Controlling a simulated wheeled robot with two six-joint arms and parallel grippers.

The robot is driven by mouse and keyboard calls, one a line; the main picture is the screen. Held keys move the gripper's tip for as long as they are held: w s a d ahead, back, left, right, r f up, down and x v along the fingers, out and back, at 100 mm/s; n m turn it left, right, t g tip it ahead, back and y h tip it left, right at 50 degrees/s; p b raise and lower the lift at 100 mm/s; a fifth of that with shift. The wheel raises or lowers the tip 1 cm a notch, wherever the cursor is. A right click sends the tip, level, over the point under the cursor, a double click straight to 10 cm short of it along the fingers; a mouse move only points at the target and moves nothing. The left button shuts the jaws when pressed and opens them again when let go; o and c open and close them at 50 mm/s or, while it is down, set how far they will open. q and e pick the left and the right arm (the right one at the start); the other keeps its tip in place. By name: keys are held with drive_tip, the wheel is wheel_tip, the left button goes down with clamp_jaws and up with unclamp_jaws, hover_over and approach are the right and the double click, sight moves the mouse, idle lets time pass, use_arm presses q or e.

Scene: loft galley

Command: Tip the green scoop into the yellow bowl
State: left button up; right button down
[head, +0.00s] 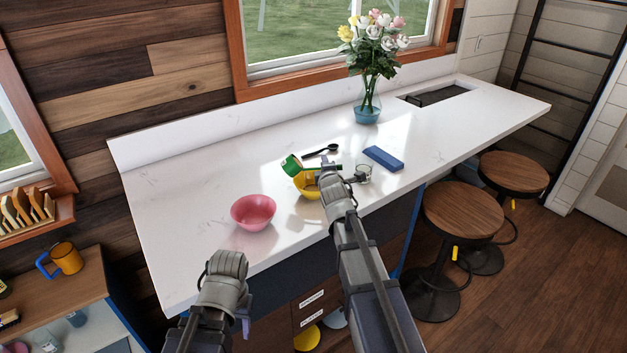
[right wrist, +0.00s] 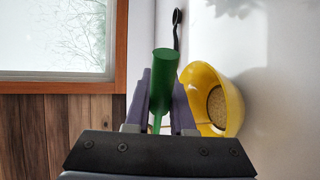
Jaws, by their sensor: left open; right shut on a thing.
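The green scoop (head: 291,165) is held in my right gripper (head: 334,172) by its handle, tilted over the far left rim of the yellow bowl (head: 308,191). In the right wrist view the scoop (right wrist: 167,64) sits between the purple fingers, with the yellow bowl (right wrist: 228,84) beside it on the countertop. Grainy tan material (right wrist: 217,106) lies in the bowl. I cannot see into the scoop. My left gripper (head: 230,272) is open and empty by the counter's front edge, its fingers mostly hidden.
A pink bowl (head: 253,212) stands left of the yellow bowl. A black spoon (head: 321,151), a small glass (head: 364,174) and a blue block (head: 383,158) lie or stand nearby. A flower vase (head: 368,107) is further back. The counter's left part is clear.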

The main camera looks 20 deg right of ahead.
drive_tip(key=shift+a+f+m+y+b, duration=0.15)
drive_tip(key=shift+f+m+y+b, duration=0.5)
drive_tip(key=shift+f+m, duration=0.6)
idle(1.7)
drive_tip(key=shift+d+r+m+y+p, duration=0.35)
drive_tip(key=shift+d+r+m+p, duration=0.2)
drive_tip(key=shift+m, duration=0.3)
idle(0.5)
drive_tip(key=shift+a+f+m+y+b, duration=0.2)
drive_tip(key=shift+f+m+y+b, duration=0.2)
drive_tip(key=shift+f+m+b, duration=0.15)
idle(0.8)
drive_tip(key=shift+a+r+m+p, duration=0.15)
drive_tip(key=shift+r+m+p, duration=0.2)
drive_tip(key=shift+r+p, duration=0.15)
drive_tip(key=shift+a+r+m+p, duration=0.15)
drive_tip(key=shift+r+m+p, duration=0.15)
drive_tip(key=shift+r+p, duration=0.2)
idle(0.3)
drive_tip(key=shift+a+r+m+y, duration=0.15)
drive_tip(key=shift+a+m+y, duration=0.1)
drive_tip(key=shift+m+y, duration=0.25)
idle(0.5)
